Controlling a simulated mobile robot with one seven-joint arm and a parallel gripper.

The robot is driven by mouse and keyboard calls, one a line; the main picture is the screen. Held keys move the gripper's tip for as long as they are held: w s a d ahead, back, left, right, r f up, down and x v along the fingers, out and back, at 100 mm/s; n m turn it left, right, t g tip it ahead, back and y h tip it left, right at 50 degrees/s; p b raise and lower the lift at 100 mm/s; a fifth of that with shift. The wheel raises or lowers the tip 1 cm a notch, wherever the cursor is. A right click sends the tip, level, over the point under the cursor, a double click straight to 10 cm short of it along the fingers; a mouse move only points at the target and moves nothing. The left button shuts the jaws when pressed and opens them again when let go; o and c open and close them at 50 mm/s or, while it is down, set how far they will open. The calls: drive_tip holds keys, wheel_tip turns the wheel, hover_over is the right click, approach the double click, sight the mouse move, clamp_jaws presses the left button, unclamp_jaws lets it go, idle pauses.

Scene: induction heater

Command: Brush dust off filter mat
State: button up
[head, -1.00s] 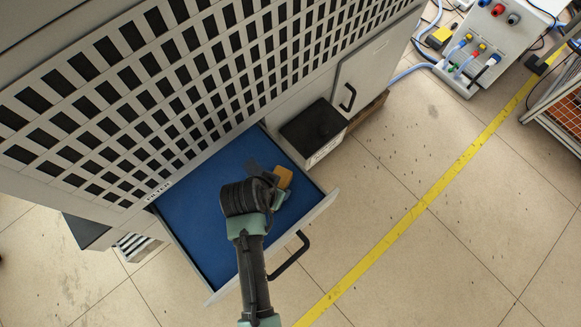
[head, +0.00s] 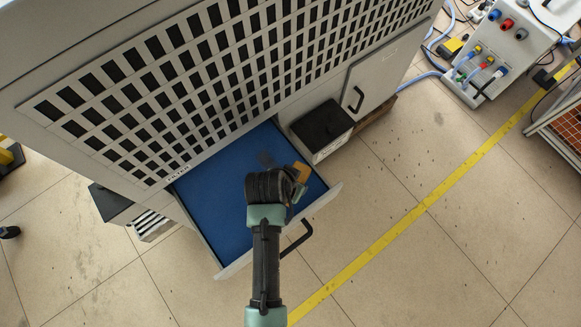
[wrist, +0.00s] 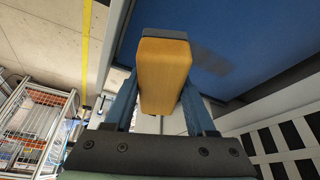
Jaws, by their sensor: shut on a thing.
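The blue filter mat (head: 210,200) lies in a pulled-out drawer marked FILTER, below the slotted cabinet front. My gripper (head: 297,186) is over the right part of the drawer. It is shut on the brush (head: 303,173), whose yellow-orange wooden block also shows between the two fingers in the wrist view (wrist: 163,75). A dark band (wrist: 150,33) runs along the block's far end; bristles cannot be made out. A faint grey patch (head: 266,160) shows on the mat beside the brush; I cannot tell whether it is dust or shadow. Whether the brush touches the mat is unclear.
The drawer's front wall (head: 322,199) and black handle (head: 297,239) face the open floor. A black-topped box (head: 322,127) stands close to the drawer's right end.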

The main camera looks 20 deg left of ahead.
drive_tip(key=shift+r+p, duration=0.95)
drive_tip(key=shift+r, duration=0.4)
drive_tip(key=shift+f, duration=0.1)
